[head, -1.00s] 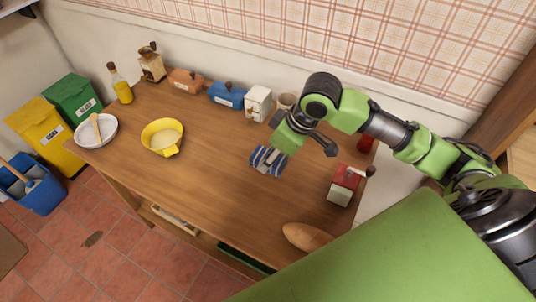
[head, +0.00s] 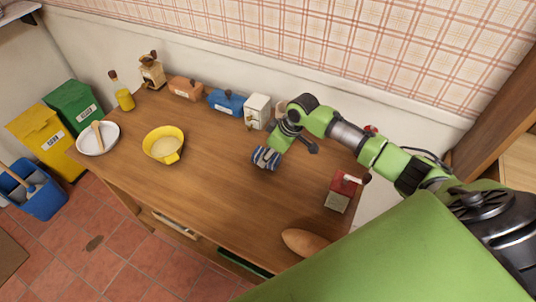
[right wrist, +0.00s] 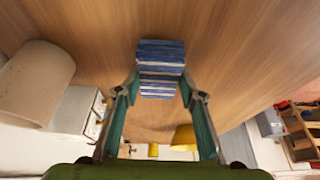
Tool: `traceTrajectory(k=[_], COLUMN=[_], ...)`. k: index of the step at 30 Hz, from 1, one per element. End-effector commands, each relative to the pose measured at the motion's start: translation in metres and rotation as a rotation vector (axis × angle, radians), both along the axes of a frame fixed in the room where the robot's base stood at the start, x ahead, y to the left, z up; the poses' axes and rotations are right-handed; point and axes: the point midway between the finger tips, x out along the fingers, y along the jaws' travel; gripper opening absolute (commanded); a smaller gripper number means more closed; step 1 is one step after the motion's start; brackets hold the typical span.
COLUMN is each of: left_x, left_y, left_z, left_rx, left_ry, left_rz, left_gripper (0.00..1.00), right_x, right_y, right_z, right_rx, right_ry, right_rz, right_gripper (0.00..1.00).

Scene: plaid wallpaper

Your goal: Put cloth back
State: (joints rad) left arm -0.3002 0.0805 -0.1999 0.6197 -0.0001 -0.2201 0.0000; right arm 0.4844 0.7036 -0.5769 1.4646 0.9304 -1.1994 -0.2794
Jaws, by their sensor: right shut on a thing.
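The blue-and-white striped cloth (head: 266,160) is a small folded bundle over the right middle of the wooden counter (head: 215,190). I cannot tell whether the cloth touches the counter. My left gripper is not in view.
Bread (head: 304,242) lies at the front right. The counter's middle is clear.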

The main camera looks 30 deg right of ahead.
Motion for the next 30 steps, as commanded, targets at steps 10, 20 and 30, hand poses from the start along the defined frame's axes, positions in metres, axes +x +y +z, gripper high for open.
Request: traceTrajectory(k=[10,20,30], left_x=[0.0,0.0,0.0], left_y=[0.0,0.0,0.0], left_z=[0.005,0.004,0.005], left_rx=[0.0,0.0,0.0], left_ry=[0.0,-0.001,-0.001], left_rz=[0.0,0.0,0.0], left_gripper=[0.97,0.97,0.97], right_x=[0.001,0.0,0.0], right_y=[0.0,0.0,-0.001], right_z=[-0.011,-0.014,-0.008], right_rx=[-0.001,-0.001,-0.002], right_ry=[-0.003,-0.003,-0.004], right_rz=[0.0,0.0,0.001], right_gripper=[0.17,0.54,0.54])
